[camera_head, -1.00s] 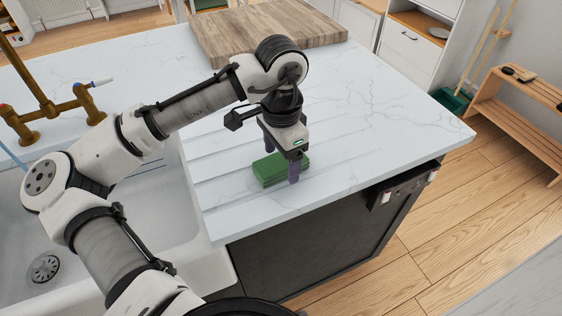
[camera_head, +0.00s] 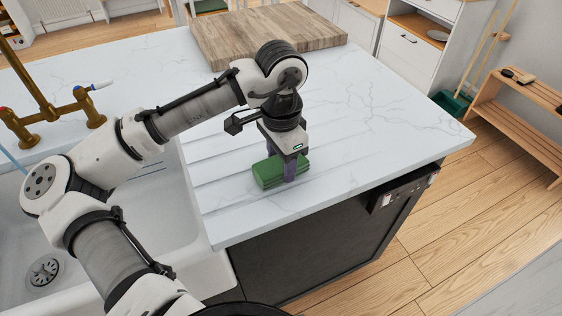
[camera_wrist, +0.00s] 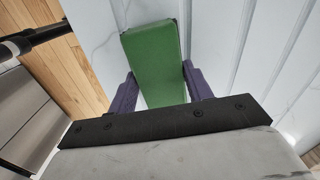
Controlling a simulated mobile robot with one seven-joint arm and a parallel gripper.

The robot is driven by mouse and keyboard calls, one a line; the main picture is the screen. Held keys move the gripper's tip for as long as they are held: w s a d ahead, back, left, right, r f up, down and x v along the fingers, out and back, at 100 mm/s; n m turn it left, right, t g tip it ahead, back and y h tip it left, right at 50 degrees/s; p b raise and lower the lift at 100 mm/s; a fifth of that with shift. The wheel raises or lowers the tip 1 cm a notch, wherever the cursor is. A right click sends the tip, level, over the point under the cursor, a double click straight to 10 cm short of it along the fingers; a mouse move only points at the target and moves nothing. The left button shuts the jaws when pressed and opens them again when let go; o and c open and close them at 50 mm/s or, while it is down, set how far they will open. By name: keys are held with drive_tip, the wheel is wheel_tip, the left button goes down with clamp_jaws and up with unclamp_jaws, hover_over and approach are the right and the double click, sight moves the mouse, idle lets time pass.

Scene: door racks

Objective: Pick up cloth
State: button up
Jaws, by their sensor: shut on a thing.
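The cloth (camera_head: 268,173) is a folded green block on the white marbled counter beside the sink. My gripper (camera_head: 283,171) points down over it, with its purple fingers on either side of the cloth and shut on it. The near finger covers part of the cloth's front side in the head view. In the wrist view the green cloth (camera_wrist: 155,62) lies between both purple fingers, and its near end is hidden by the gripper body. I cannot tell any gap between the cloth and the counter.
The white sink (camera_head: 160,215) lies left of the cloth, with a brass tap (camera_head: 52,108) behind it. A wooden board (camera_head: 262,32) lies at the counter's back. The counter's front edge is close to the cloth. The counter (camera_head: 385,115) to the right is clear.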

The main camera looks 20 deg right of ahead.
sight(281, 163)
wheel_tip(281, 163, up, 20)
idle(0.3)
drive_tip(key=shift+f, duration=0.1)
drive_tip(key=o, duration=0.3)
drive_tip(key=shift+c, duration=1.1)
